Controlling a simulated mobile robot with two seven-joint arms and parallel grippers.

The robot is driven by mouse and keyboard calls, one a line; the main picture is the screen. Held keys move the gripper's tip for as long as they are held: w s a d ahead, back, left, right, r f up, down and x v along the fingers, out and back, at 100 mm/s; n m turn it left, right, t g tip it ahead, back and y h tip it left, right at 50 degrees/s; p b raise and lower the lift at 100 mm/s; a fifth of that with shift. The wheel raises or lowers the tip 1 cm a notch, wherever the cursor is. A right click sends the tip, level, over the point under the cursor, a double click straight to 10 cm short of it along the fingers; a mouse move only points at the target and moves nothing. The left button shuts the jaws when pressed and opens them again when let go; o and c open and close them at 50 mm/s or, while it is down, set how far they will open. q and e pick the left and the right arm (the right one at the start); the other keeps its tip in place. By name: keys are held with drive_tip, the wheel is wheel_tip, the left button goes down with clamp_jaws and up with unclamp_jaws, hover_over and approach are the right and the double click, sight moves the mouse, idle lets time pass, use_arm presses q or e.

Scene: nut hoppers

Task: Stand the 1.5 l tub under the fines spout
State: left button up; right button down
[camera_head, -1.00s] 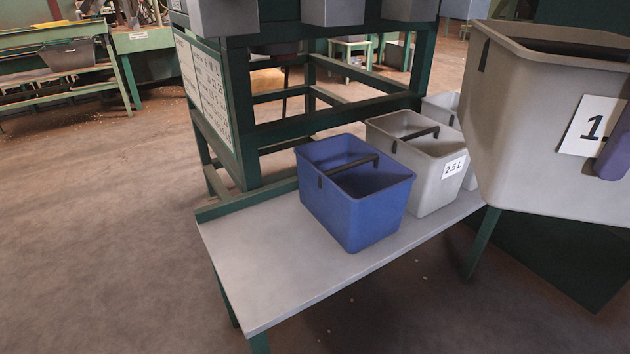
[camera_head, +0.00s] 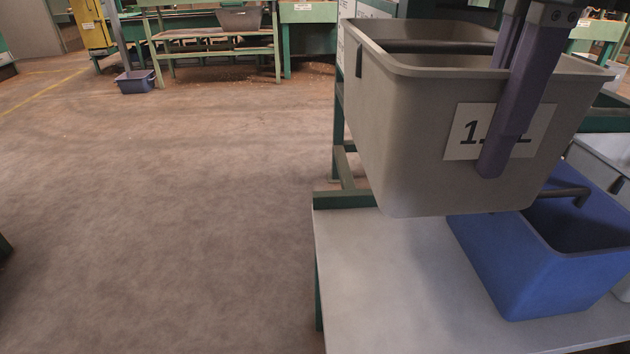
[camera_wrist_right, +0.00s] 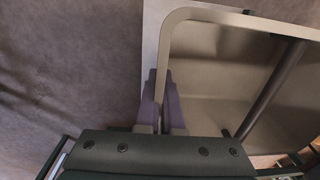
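The grey tub (camera_head: 420,140) hangs upright in front of me, above the bench (camera_head: 365,260). In the right wrist view the purple fingers (camera_wrist_right: 162,100) straddle the tub's rim (camera_wrist_right: 164,65), and the tub's inside looks empty. A dark bar handle crosses it. I cannot make out the fines spout; the upper part of the hopper frame (camera_head: 338,110) is cut off or behind the tub. My left gripper is not in view.
The bench's left end is bare. Open floor (camera_head: 180,220) lies left; a small blue bin (camera_head: 135,82) stands far off.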

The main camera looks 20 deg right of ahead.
drive_tip(key=shift+s+f+b, duration=0.1)
drive_tip(key=shift+f+b, duration=4.45)
drive_tip(key=shift+f, duration=5.3)
drive_tip(key=c, duration=1.1)
unclamp_jaws()
drive_tip(key=shift+o, duration=0.2)
wheel_tip(320, 180, up, 12)
drive_tip(key=p, duration=0.7)
drive_tip(key=shift+s+r, duration=0.2)
drive_tip(key=shift+s, duration=0.05)
